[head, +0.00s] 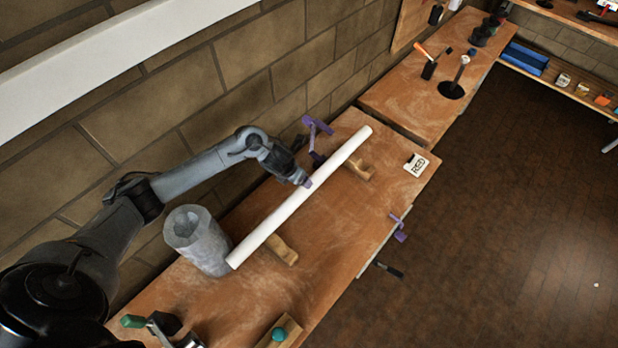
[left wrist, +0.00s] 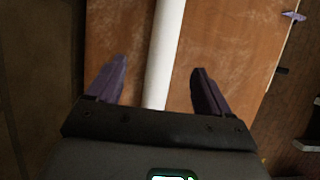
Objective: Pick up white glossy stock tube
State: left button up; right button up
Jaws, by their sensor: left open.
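The white glossy stock tube (head: 276,217) lies lengthwise over the wooden workbench, resting across two wooden blocks, a near one (head: 282,249) and a far one (head: 358,168). My left gripper (head: 307,184) is at the tube's middle, coming from the wall side. In the left wrist view the tube (left wrist: 163,60) runs between the two purple fingers of the gripper (left wrist: 158,85). The fingers are spread apart with a gap on each side of the tube. My right gripper is in neither view.
A grey cylindrical container (head: 197,240) stands beside the tube's near end. A purple clamp (head: 316,130) is by the wall, another (head: 399,228) at the bench edge. The bench right of the tube is mostly clear.

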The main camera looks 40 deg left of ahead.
pick_arm(q)
jog(key=b, duration=0.4)
send_over(302, 188)
notch_tip(302, 188, down, 4)
jog(key=shift+s+f, duration=0.1)
jog(key=shift+f, duration=0.1)
jog(key=shift+w+f+b, duration=0.3)
jog(key=shift+f+b, duration=0.15)
jog(key=shift+b, duration=0.05)
jog(key=b+x, duration=0.3)
jog(key=x, duration=0.1)
jog(key=shift+s+d+f, duration=0.15)
jog(key=shift+s+d, duration=0.15)
jog(key=shift+s, duration=0.05)
jog(key=shift+w+f+b, duration=0.3)
jog(key=shift+f+b, duration=0.15)
jog(key=shift+b, duration=0.35)
